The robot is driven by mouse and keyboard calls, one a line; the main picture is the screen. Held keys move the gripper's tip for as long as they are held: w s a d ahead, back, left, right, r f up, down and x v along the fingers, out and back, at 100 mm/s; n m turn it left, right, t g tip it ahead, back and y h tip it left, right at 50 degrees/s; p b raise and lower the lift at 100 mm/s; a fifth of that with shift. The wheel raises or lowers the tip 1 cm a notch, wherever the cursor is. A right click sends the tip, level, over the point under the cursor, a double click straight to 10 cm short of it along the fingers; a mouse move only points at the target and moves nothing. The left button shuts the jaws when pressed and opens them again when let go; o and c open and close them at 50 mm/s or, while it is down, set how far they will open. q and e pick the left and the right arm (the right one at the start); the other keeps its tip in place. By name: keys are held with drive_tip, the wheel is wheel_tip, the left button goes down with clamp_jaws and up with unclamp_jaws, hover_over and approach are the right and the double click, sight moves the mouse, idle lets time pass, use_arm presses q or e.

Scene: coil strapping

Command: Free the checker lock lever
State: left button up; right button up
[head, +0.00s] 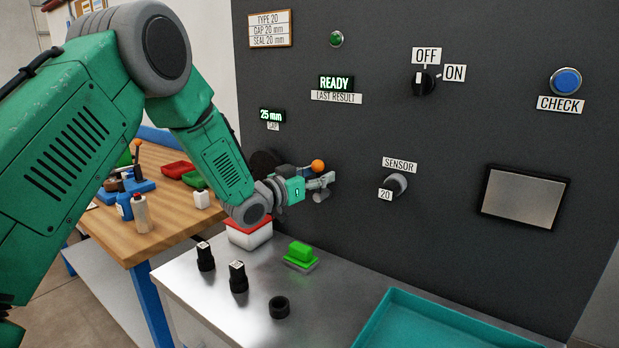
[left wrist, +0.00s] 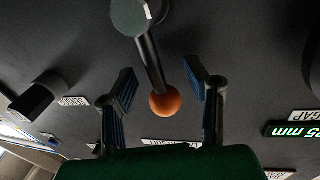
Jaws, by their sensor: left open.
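The lock lever is a black rod on a grey hub, tipped with an orange ball (left wrist: 166,104). In the head view the ball (head: 318,166) shows just above my left gripper (head: 322,184), and most of the rod is hidden. In the left wrist view my left gripper (left wrist: 162,85) is open, with one blue-padded finger on each side of the ball and lower rod. Gaps show between the fingers and the ball, and depth is hard to judge. My right gripper is not in view.
The dark panel (head: 450,280) carries the OFF/ON switch (head: 422,83), sensor knob (head: 396,185), blue check button (head: 566,82) and a READY display (head: 336,82). Below are a green block (head: 300,252), black parts (head: 238,277) and a teal tray (head: 440,335) on the metal bench.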

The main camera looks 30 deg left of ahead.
use_arm(q)
drive_tip(key=v, duration=1.2)
drive_tip(key=shift+s+a, duration=0.15)
drive_tip(key=shift+s, duration=0.05)
drive_tip(key=shift+r, duration=0.1)
